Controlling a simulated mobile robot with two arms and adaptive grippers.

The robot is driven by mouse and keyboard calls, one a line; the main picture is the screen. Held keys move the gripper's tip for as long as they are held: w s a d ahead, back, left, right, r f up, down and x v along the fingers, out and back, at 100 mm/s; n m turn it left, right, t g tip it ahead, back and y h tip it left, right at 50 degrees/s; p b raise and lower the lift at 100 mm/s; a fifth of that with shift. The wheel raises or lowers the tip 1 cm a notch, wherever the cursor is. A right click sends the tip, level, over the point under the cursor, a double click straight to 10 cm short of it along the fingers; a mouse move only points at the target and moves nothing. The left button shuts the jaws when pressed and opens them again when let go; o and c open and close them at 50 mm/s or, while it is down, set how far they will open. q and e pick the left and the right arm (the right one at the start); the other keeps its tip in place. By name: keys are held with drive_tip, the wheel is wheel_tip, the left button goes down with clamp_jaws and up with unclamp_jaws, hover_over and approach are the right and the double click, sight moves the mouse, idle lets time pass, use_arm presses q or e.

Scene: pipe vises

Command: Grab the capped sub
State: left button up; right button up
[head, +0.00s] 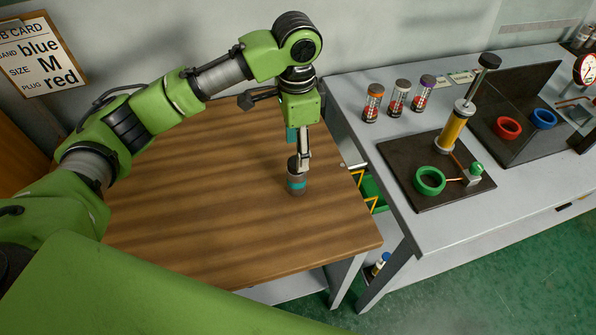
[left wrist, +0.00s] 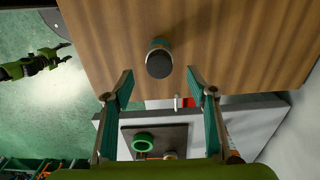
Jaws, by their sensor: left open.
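The capped sub (head: 296,181) stands upright on the wooden table, a short dark cylinder with a teal band. In the left wrist view its dark round end (left wrist: 159,64) faces the camera, with the teal band partly showing behind it. My left gripper (head: 304,163) is just above the sub in the head view. In the left wrist view my left gripper (left wrist: 159,75) is open, with a teal-padded finger to each side and the sub centred just past the tips. Both fingers look clear of it. A small green and black arm end (left wrist: 62,49), seemingly my right gripper, shows at far left; its fingers are unclear.
The wooden table (head: 190,215) is otherwise bare. The grey bench (head: 350,115) beside it holds several capped bottles, a dark mat (head: 408,183) with a green ring (head: 429,181), an amber cylinder (head: 453,130), and red and blue rings. A job card (head: 40,55) hangs at upper left.

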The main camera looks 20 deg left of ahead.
sight(297, 174)
use_arm(q)
wheel_tip(297, 174, down, 4)
drive_tip(key=shift+f, duration=0.1)
drive_tip(key=shift+w+f, duration=0.1)
drive_tip(key=shift+f, duration=0.15)
drive_tip(key=shift+f+p, duration=0.7)
drive_tip(key=shift+f, duration=0.1)
drive_tip(key=f, duration=0.3)
drive_tip(key=shift+s+a+f+p, duration=0.1)
drive_tip(key=shift+s+f+p, duration=0.1)
drive_tip(key=shift+p, duration=0.15)
drive_tip(key=shift+f, duration=0.1)
clamp_jaws()
use_arm(e)
drive_tip(key=shift+s+a+r, duration=0.15)
drive_tip(key=shift+s+r, duration=0.15)
drive_tip(key=shift+r, duration=0.3)
drive_tip(key=shift+s+a+r, duration=0.1)
drive_tip(key=shift+s+r, duration=0.2)
drive_tip(key=shift+r, duration=0.25)
